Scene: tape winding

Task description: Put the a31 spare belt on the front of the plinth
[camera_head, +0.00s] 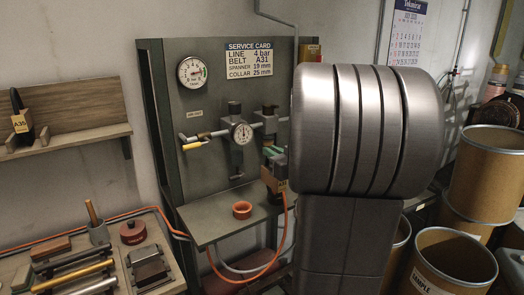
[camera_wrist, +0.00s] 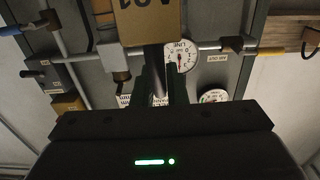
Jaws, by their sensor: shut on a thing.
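A cardboard tag marked A31 (camera_wrist: 152,22) shows upside down in the wrist view, at the fingertips of my gripper (camera_wrist: 157,65). The dark belt behind the tag is mostly hidden, and my gripper is shut on it. In the head view the tag (camera_head: 272,180) hangs in front of the green panel, just left of my grey arm. The grey ledge (camera_head: 215,228) at the foot of the panel looks like the plinth. The held belt is above and right of its middle, apart from it. The ledge's right end is partly hidden.
A gauge with pipes (camera_head: 241,132) stands out from the panel above. An orange hose (camera_head: 230,279) loops below. An A35 belt (camera_head: 20,122) hangs at the left shelf. The ledge's left part is clear.

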